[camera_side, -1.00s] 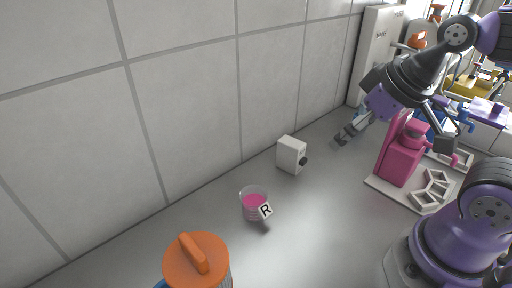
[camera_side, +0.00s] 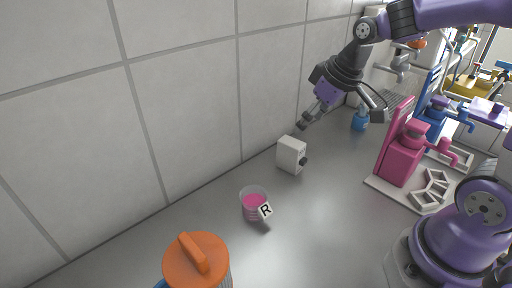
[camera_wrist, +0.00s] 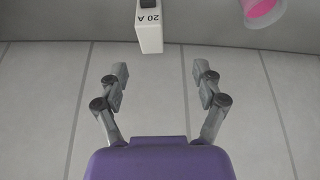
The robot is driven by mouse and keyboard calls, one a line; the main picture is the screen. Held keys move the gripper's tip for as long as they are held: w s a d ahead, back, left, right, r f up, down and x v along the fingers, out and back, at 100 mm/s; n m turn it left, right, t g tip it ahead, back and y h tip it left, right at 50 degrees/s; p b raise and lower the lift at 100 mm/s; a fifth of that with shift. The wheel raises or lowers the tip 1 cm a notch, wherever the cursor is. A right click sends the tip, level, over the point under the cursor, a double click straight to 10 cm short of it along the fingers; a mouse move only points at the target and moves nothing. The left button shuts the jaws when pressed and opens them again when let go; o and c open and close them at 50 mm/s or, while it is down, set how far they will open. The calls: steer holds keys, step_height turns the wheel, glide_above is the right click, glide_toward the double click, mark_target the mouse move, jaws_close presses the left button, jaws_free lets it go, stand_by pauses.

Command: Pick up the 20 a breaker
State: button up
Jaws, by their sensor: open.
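The 20 A breaker (camera_side: 291,155) is a small white box with a dark knob on its side. It stands on the grey counter close to the tiled wall. In the wrist view the breaker (camera_wrist: 149,33) shows at the top, with "20 A" upside down and a dark part at the picture's edge. My gripper (camera_side: 340,117) is above and to the right of the breaker in the side view, apart from it. In the wrist view my gripper (camera_wrist: 161,76) has its two fingers spread wide with nothing between them; the breaker lies beyond the fingertips.
A clear cup of pink liquid (camera_side: 252,200) with an "R" tag stands in front of the breaker. An orange-lidded container (camera_side: 197,262) is nearer. A pink device (camera_side: 402,160) on a pale base and a small blue bottle (camera_side: 360,121) stand to the right. Counter between is clear.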

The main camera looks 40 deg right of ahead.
mark_target(293, 142)
steer(key=x, duration=0.6)
steer(key=shift+w+d, duration=0.4)
steer(key=shift+w, duration=0.05)
steer(key=x, duration=0.6)
steer(key=shift+d, duration=0.2)
jaws_close()
